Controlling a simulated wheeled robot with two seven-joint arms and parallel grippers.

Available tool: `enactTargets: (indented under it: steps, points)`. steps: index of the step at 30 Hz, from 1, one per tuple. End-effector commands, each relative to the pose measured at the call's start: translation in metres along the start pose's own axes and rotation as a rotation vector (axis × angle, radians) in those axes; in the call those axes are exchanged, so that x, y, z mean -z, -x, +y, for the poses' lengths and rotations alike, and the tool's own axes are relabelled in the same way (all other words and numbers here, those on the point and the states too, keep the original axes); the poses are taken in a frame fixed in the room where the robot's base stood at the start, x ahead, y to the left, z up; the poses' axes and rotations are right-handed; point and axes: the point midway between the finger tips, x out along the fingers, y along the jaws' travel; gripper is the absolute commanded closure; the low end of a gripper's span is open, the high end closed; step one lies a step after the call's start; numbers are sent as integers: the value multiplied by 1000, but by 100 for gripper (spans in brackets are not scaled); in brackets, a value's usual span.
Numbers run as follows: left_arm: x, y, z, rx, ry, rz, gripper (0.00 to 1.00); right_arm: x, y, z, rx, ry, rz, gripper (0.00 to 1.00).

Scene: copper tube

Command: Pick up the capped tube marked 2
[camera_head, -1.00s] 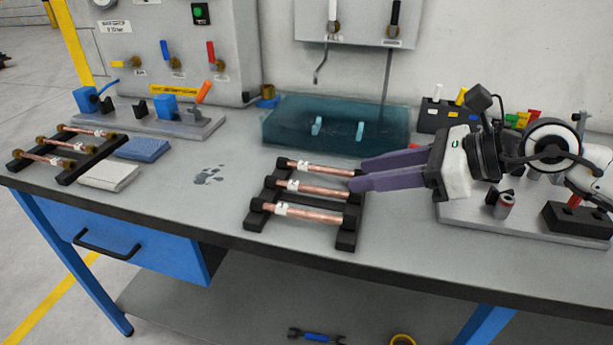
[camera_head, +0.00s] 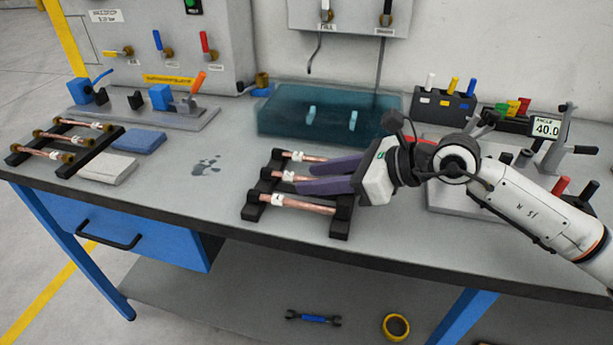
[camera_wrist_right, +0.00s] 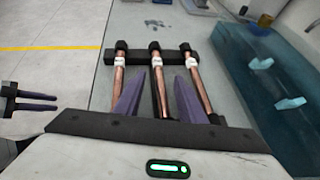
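Three copper tubes with black end caps and white tags lie side by side on a black rack (camera_head: 340,227): a back tube (camera_head: 311,158), a middle tube (camera_head: 285,175) and a front tube (camera_head: 312,206). The tag numbers are too small to read surely. My right gripper (camera_head: 298,177) is open over the rack, its purple fingers pointing left. In the right wrist view, the middle tube (camera_wrist_right: 155,70) lies between the two fingertips, which look apart from it. My left gripper (camera_wrist_right: 38,101) shows only at the left edge of that view, its two fingers apart and empty.
A teal translucent tray (camera_head: 270,118) stands behind the rack. At the left, another rack (camera_head: 100,140) holds tubes with brass ends, beside a blue pad (camera_head: 140,140) and a white pad (camera_head: 107,168). A bending fixture is partly behind my right arm.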

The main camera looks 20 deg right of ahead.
Motion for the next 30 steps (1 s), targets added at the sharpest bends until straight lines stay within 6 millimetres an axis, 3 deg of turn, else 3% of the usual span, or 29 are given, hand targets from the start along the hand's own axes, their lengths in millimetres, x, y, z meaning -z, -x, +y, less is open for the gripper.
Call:
enactTargets:
  steps: [5, 12, 23, 30]
  points:
    - [-5, -1, 0, 0, 1, -9, 69, 0, 0, 0, 0, 0, 0, 64]
    - [-8, 0, 1, -2, 1, -16, 69, 0, 0, 0, 0, 0, 1, 100]
    - [-5, 2, 4, -7, 1, -10, 69, -2, 2, -1, 1, 1, 0, 100]
    - [-5, 2, 4, -7, 1, -8, 69, -38, 21, -1, 3, 5, -5, 100]
